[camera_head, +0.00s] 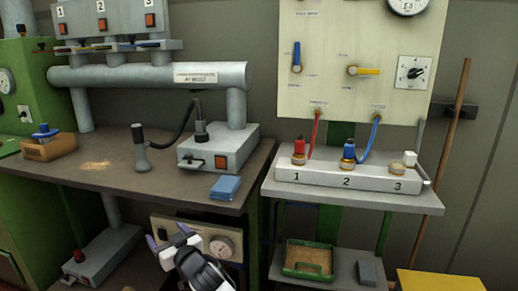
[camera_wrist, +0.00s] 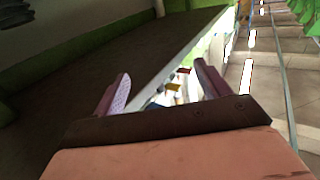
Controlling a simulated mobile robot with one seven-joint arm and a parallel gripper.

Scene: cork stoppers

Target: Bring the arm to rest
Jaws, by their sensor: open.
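My gripper (camera_head: 167,236) is low in the head view, in front of the workbench's front edge. Its two purple fingers are spread apart, and nothing shows between them in the head view. The wrist view shows the same open fingers (camera_wrist: 160,75) with no object held. A pale numbered block (camera_head: 330,184) stands on the right shelf.
The workbench (camera_head: 120,178) carries a grey box (camera_head: 218,148), a dark-handled tool (camera_head: 140,150) and a blue pad (camera_head: 225,187). A gauge panel (camera_head: 197,238) is behind my gripper. A green tray (camera_head: 308,262) sits on the lower right shelf (camera_head: 340,284), near a yellow surface (camera_head: 440,281).

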